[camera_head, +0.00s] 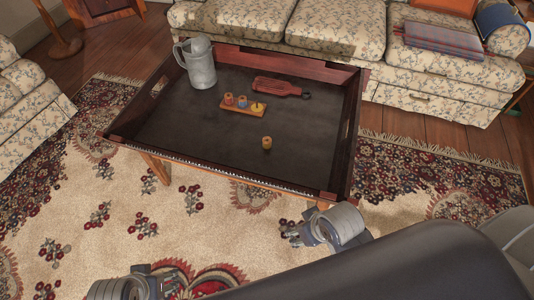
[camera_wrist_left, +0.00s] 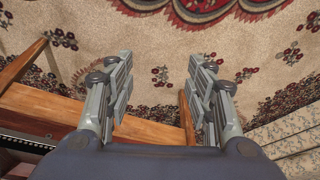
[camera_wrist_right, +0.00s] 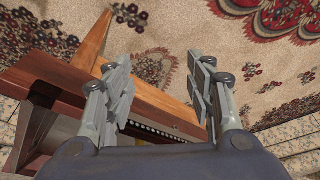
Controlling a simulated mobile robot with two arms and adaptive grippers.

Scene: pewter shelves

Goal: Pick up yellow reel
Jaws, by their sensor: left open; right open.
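A small wooden rack (camera_head: 242,109) lies on the dark tray table. It bears an orange-red reel (camera_head: 228,99), a blue reel (camera_head: 242,101) and, at its right end, a low yellow piece (camera_head: 257,107), perhaps the yellow reel. A loose tan-yellow reel (camera_head: 267,143) stands upright on the tray, nearer to me; I cannot tell which is the task's reel. My left gripper (camera_head: 170,280) is over the rug, and in the left wrist view its fingers (camera_wrist_left: 160,65) are open and empty. My right gripper (camera_head: 292,232) is by the table's near right corner, open and empty in the right wrist view (camera_wrist_right: 160,75).
The tray table (camera_head: 190,130) has raised rims. A grey pitcher (camera_head: 200,66) stands at its back left, and a red paddle-shaped board (camera_head: 276,87) lies behind the rack. A floral sofa (camera_head: 345,30) is behind. The front of the tray is mostly clear.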

